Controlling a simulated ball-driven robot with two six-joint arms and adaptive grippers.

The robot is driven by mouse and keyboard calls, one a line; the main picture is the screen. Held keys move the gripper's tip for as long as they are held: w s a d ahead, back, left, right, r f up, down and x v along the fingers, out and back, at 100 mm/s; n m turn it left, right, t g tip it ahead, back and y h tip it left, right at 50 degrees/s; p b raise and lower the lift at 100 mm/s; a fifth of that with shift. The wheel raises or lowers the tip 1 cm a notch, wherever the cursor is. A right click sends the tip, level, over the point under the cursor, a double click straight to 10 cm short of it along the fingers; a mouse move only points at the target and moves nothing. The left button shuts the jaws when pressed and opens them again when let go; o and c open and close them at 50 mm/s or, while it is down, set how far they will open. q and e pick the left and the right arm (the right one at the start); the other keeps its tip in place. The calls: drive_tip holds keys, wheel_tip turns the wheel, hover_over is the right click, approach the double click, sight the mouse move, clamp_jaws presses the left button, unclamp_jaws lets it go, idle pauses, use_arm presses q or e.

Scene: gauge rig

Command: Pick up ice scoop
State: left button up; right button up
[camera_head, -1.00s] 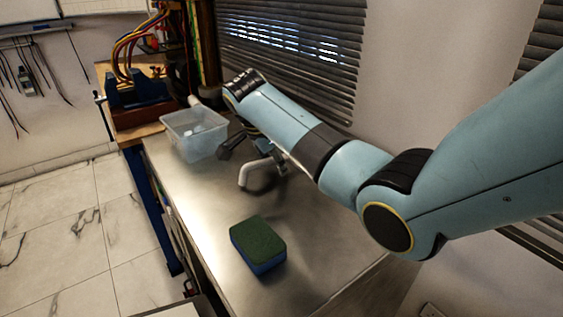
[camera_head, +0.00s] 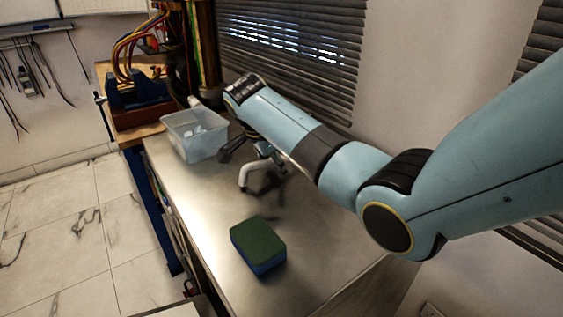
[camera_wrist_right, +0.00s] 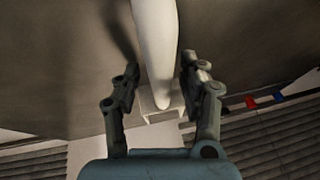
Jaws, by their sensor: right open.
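The ice scoop (camera_head: 243,180) shows as a white curved piece on the metal counter, partly hidden behind my right gripper and arm. In the right wrist view a long white part of it (camera_wrist_right: 155,40) runs between the fingers. My right gripper (camera_wrist_right: 160,78) is open, with one finger on each side of this white part. A gap shows on both sides, so it is not gripped. In the head view the right gripper (camera_head: 248,150) is low over the counter at the scoop. My left gripper is out of view.
A clear plastic bin (camera_head: 183,150) with pale pieces inside stands at the counter's far left, close to the gripper. A green and blue sponge (camera_head: 258,244) lies nearer on the counter (camera_head: 205,205). A blue vise (camera_head: 138,92) and window blinds (camera_head: 290,55) are behind.

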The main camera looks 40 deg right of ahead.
clamp_jaws()
idle(0.3)
drive_tip(key=shift+r, duration=0.1)
